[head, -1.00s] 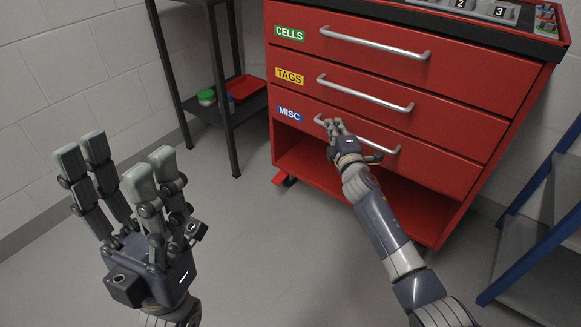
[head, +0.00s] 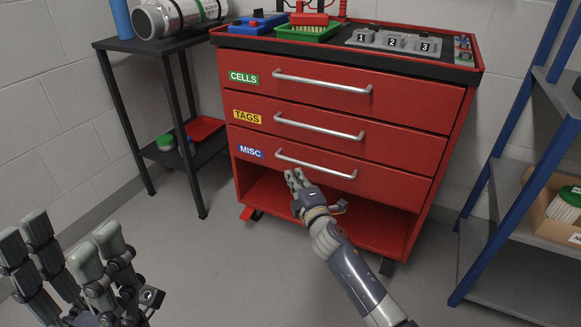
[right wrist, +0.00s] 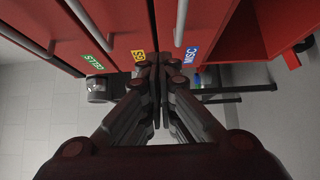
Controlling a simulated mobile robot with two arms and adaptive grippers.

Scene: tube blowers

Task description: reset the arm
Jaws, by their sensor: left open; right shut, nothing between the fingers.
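My left gripper (head: 68,247) is open and empty at the lower left of the head view, with its fingers pointing up. My right gripper (head: 297,180) is shut and empty, just below the handle (head: 316,165) of the MISC drawer (head: 380,178). I cannot tell for sure whether it touches the handle. The MISC drawer looks closed. In the right wrist view the shut fingers (right wrist: 155,78) meet in the middle, with the yellow TAGS label (right wrist: 138,56) and the blue MISC label (right wrist: 190,54) beyond them.
The red cabinet (head: 410,100) also has closed CELLS and TAGS drawers and an open lower bay. A black stand (head: 107,80) with a silver cylinder (head: 180,14) is at left. A blue-framed shelf (head: 500,165) with a cardboard box (head: 540,207) is at right. Floor between is clear.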

